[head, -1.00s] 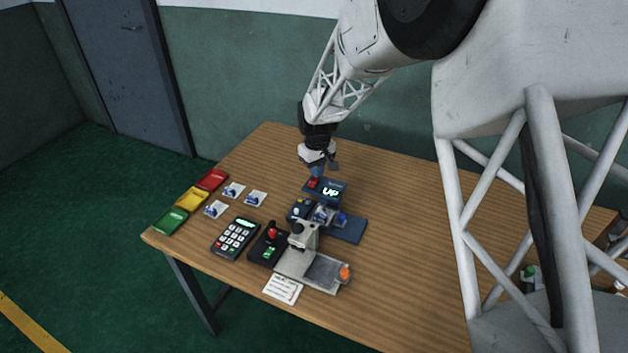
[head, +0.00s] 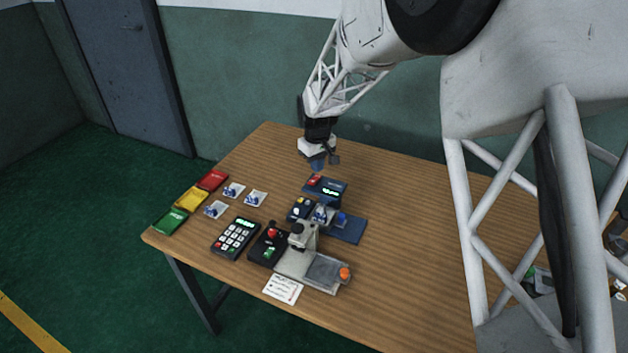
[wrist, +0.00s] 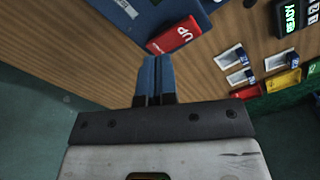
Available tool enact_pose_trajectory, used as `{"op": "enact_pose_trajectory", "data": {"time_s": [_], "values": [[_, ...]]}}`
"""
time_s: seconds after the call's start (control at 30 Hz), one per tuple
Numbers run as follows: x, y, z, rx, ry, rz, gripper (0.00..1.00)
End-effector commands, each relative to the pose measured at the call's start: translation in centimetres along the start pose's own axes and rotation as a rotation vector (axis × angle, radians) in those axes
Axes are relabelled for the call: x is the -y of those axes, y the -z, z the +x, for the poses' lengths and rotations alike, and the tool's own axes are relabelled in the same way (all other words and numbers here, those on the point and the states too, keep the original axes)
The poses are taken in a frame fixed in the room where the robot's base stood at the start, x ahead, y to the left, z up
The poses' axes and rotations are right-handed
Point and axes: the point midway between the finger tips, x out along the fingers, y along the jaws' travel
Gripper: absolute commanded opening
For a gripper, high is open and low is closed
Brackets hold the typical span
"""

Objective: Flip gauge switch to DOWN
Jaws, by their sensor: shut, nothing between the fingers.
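The gauge is a dark blue box (head: 328,194) at the back of the device group, with a small lit display (head: 331,193) whose green text is too small to read. Its red switch (head: 313,180) sits at its left end. In the wrist view the red switch (wrist: 174,36) carries white letters reading UP, beside the blue box (wrist: 184,9). My gripper (head: 318,167) is shut and empty, above and behind the switch in the head view. In the wrist view its blue fingertips (wrist: 156,60) are together, just short of the red switch, with a small visible gap.
A keypad (head: 236,238), a black box with a red knob (head: 268,246) and a grey microscope-like stand (head: 303,237) are in front. Red, yellow (head: 192,200) and green trays line the left edge. The table (head: 400,210) is clear to the right.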

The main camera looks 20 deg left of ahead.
Motion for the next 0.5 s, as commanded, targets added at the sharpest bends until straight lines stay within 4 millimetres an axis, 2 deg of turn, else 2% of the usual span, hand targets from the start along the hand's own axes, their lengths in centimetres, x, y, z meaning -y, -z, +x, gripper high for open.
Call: {"op": "enact_pose_trajectory", "data": {"time_s": [0.5], "values": [[0.0,0.0,-3.0,-0.001,0.0,0.0,0.0]]}}
